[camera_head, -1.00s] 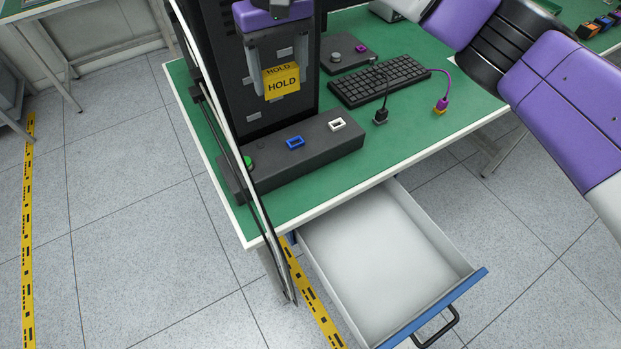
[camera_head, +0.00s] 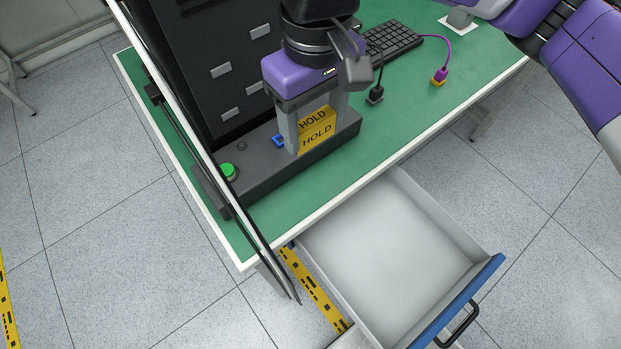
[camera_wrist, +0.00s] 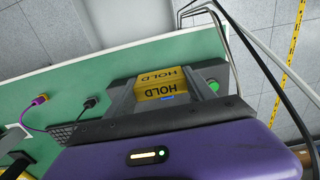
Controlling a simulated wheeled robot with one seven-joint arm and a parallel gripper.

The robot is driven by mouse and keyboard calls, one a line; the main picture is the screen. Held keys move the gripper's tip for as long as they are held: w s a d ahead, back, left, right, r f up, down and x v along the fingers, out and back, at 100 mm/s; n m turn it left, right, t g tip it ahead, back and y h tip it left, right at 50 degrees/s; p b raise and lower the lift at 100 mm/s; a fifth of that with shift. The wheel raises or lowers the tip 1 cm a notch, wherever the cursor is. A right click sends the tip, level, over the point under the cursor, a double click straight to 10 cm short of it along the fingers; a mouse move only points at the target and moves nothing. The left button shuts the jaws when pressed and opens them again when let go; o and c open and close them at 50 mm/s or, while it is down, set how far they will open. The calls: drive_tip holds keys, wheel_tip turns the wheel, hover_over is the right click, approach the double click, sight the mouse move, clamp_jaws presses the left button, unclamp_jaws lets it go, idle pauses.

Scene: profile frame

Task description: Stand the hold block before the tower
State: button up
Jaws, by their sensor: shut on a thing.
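The hold block (camera_head: 317,133) is yellow with black HOLD lettering on its top and side. My gripper (camera_head: 312,130) is shut on it, with one grey finger at its left side. The block appears in front of the dark base strip of the tower; I cannot tell whether it touches anything below. In the wrist view the hold block (camera_wrist: 165,89) sits between the two fingers. The tower (camera_head: 222,70) is a tall black case with grey tabs, at the left of the green bench. My gripper and arm hide part of it.
A keyboard (camera_head: 392,40), a black plug (camera_head: 375,95) and a purple cable (camera_head: 440,62) lie right. An open drawer (camera_head: 395,240) juts below the bench. Green surface near the front edge is clear.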

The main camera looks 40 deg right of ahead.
wheel_tip(320, 180, down, 18)
drive_tip(key=shift+r+b, duration=0.25)
drive_tip(key=shift+b, duration=0.05)
drive_tip(key=shift+f, duration=0.15)
drive_tip(key=o, duration=1.3)
wheel_tip(320, 180, up, 12)
drive_tip(key=shift+r, duration=0.2)
